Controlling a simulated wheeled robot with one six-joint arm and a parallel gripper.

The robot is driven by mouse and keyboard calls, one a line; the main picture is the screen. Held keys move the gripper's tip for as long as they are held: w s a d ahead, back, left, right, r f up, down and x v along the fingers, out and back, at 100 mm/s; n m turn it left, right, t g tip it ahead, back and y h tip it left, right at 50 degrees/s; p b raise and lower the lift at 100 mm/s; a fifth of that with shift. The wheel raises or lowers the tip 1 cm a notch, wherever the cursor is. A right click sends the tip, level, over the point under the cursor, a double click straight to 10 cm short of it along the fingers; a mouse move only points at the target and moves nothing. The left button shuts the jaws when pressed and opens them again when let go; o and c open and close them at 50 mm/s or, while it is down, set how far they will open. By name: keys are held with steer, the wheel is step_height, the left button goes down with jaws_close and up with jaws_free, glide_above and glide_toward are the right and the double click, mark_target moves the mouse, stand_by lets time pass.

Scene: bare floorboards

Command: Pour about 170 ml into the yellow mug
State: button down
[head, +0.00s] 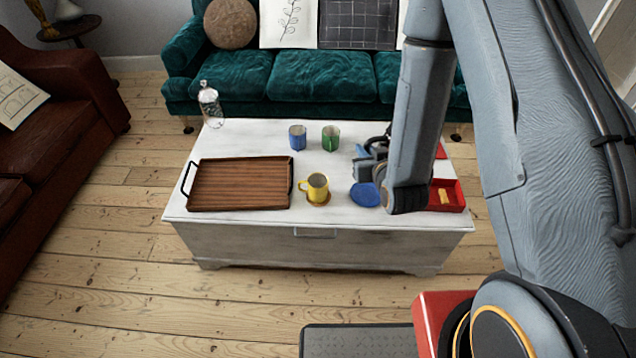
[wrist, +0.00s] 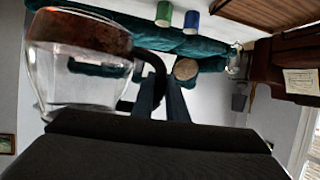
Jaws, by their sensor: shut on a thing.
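In the wrist view, which is upside down, my gripper (wrist: 165,100) is shut on the dark handle of a glass jug (wrist: 80,75). Reddish-brown liquid shows at the jug's base end. The jug is mostly hidden in the head view.
A wooden tray (head: 240,185) is left of the mug. A blue mug (head: 298,137) and green mug (head: 330,138) stand behind. A blue disc (head: 364,195) and red box (head: 456,197) are to the right. A clear bottle (head: 210,104) stands back left.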

steer(key=s+a+f+n+g+y+b, duration=0.2)
steer(key=a+f+b, duration=0.3)
steer(key=a+f, duration=0.4)
steer(key=s+a+f+n+g+y+b, duration=0.2)
steer(key=s+a+f+n+y+b, duration=0.2)
steer(key=a+f, duration=0.5)
steer(key=s+a+f+n+g+y+b, duration=0.2)
steer(key=a+f+b, duration=0.4)
steer(key=a+f, duration=0.3)
steer(key=s+f+n+y, duration=0.1)
steer(key=s, duration=0.1)
steer(key=shift+s+a+f+n, duration=0.15)
steer(key=shift+s+a+n, duration=0.15)
steer(key=shift+s, duration=0.05)
